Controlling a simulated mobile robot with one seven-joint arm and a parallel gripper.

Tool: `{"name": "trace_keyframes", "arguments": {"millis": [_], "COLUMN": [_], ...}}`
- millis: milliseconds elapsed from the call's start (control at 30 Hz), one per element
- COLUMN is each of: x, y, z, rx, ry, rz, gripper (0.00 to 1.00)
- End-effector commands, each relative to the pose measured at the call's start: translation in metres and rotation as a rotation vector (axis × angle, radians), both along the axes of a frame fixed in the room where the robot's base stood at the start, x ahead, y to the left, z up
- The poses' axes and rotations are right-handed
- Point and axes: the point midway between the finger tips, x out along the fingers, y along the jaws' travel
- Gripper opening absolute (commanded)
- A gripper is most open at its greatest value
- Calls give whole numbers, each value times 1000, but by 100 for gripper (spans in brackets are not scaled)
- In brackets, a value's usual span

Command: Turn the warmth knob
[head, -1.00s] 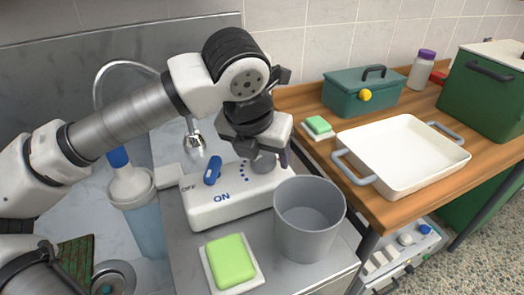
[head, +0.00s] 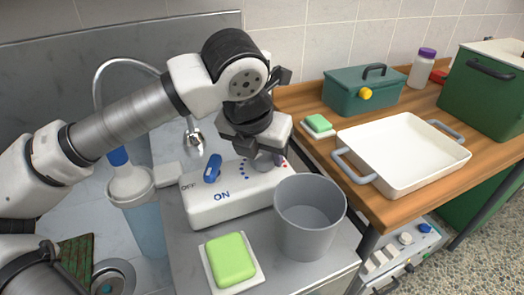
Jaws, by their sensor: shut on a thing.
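The white control box (head: 232,207) stands on the grey counter. Its blue lever switch (head: 212,168) sits between the OFF and ON marks, and a curved row of dots (head: 242,172) runs beside the knob. The grey warmth knob (head: 264,162) is at the right part of the box top, mostly hidden under my gripper. My gripper (head: 268,156) points down over it and is shut on the knob. A red mark shows just right of the knob. The knob's exact pointing direction is hidden.
A grey bucket (head: 307,225) stands close in front of the box, beside a green sponge on a white dish (head: 208,274). A white tray (head: 400,153) and teal box (head: 352,97) occupy the wooden table.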

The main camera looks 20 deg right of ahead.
Motion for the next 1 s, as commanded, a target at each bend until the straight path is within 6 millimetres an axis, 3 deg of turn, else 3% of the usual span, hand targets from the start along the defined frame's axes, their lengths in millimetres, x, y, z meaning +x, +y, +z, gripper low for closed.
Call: {"name": "trace_keyframes", "arguments": {"millis": [267,1000], "x": [1,5], "y": [1,1], "z": [-3,0], "rx": [-3,-4], "ry": [1,3], "rz": [-158,-856], "gripper": [22,22]}}
